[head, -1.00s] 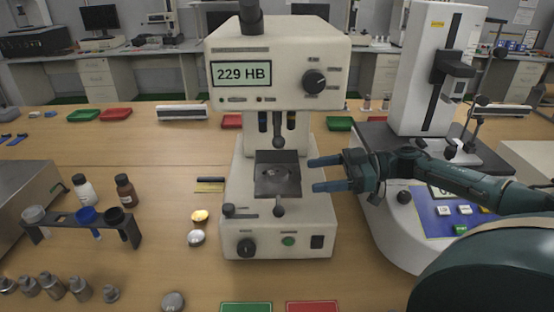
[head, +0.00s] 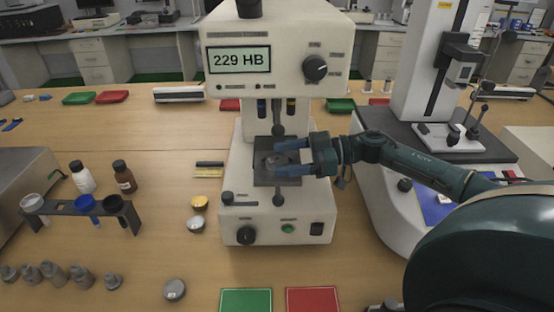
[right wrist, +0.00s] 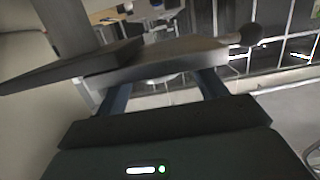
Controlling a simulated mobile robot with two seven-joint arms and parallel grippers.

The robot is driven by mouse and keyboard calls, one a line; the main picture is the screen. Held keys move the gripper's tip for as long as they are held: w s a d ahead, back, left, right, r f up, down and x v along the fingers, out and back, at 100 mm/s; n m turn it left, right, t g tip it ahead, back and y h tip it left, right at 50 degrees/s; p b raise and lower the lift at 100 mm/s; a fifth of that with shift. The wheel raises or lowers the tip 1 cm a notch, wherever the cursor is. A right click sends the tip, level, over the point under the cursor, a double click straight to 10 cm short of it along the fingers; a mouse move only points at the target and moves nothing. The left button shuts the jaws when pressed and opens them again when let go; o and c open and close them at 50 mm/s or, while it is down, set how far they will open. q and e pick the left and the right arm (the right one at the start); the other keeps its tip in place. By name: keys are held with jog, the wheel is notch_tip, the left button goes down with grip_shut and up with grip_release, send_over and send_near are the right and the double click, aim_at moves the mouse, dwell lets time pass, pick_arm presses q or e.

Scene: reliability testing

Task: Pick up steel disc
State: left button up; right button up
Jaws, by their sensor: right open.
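A grey steel disc (head: 270,160) lies on the dark square stage (head: 263,179) of the hardness tester, under its indenter. My right gripper (head: 277,158) reaches in from the right. Its two blue fingers are apart, over the stage, with the tips close to the disc and hiding part of it. I cannot tell whether they touch it. In the right wrist view the fingers (right wrist: 163,92) reach up to the dark stage plate (right wrist: 160,58); I cannot make out the disc there. My left gripper is not in view.
The hardness tester (head: 235,215) reads 229 HB, and its head overhangs the stage. A second machine (head: 425,70) stands at right. Green (head: 246,300) and red (head: 313,300) mats lie in front.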

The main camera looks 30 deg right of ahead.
jog(key=shift+c, duration=0.4)
jog(key=c, duration=1.2)
